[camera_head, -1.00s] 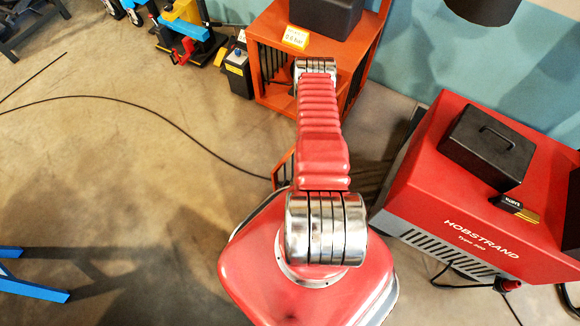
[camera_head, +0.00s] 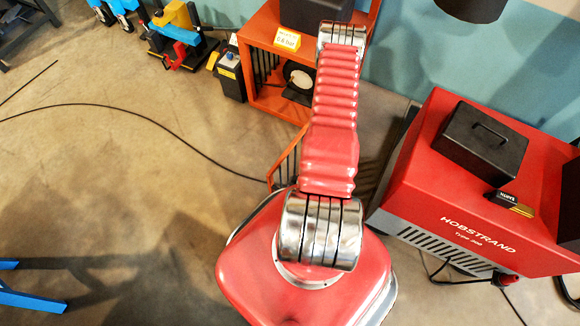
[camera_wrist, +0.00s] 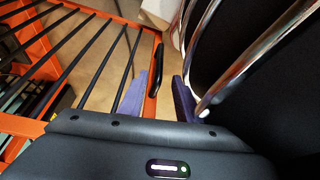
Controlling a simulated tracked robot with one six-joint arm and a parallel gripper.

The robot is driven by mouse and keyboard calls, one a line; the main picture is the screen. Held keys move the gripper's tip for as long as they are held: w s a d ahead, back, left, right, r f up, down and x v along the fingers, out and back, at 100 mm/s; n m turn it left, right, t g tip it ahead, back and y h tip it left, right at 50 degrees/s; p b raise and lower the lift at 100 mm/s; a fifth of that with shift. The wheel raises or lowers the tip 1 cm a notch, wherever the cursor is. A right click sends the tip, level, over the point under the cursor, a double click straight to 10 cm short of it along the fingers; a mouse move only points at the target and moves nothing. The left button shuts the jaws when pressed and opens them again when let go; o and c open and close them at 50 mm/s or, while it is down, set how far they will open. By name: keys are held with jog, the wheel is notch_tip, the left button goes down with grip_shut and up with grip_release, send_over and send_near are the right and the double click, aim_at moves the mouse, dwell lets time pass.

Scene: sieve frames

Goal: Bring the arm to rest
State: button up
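My gripper (camera_wrist: 160,98) shows in the wrist view, its two purplish fingers apart with a gap between them. An orange barred gate or frame (camera_wrist: 152,108) with a black handle (camera_wrist: 155,65) lies beyond the fingers, its edge showing in the gap. I see nothing clearly held. In the head view my red arm reaches up and away from my body toward the orange shelf unit, and my gripper is hidden there. Dark surfaces and shiny metal tubes fill the right of the wrist view, close to the right finger.
The orange shelf unit (camera_head: 262,42) stands ahead, with an orange barred panel (camera_head: 287,160) low beside my arm. A red Hobstrand machine (camera_head: 440,190) with a black box (camera_head: 484,142) is at right. Blue trestle legs (camera_head: 30,300) are at lower left. Left floor is mostly clear, except a cable (camera_head: 150,118).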

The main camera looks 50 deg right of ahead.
jog(key=shift+r, duration=0.15)
dwell(0.6)
jog(key=s+a+r+m+g+y, duration=0.15)
jog(key=s+m+g, duration=0.3)
jog(key=s, duration=0.45)
jog(key=w+d+r+m+g+h, duration=0.1)
jog(key=w+d+r, duration=0.15)
jog(key=r, duration=0.65)
jog(key=w+d+r+m+g+h, duration=0.1)
jog(key=w+r, duration=0.2)
jog(key=r, duration=0.6)
jog(key=w+d+r+m+g, duration=0.1)
jog(key=w+r, duration=0.2)
jog(key=r, duration=0.6)
jog(key=w+a+r+n+t, duration=0.1)
jog(key=a+r+t, duration=0.2)
jog(key=a+r, duration=0.4)
jog(key=w+a+r+n+t, duration=0.1)
jog(key=a+r, duration=0.6)
jog(key=r, duration=1)
jog(key=w+a+r+n+t+h, duration=0.1)
jog(key=w+a+r+t, duration=0.2)
jog(key=r, duration=0.9)
jog(key=a+t, duration=0.2)
jog(key=a, duration=0.1)
jog(key=shift+w+a+r+n, duration=0.15)
jog(key=shift+w+a+n, duration=0.05)
jog(key=shift+a+n, duration=0.2)
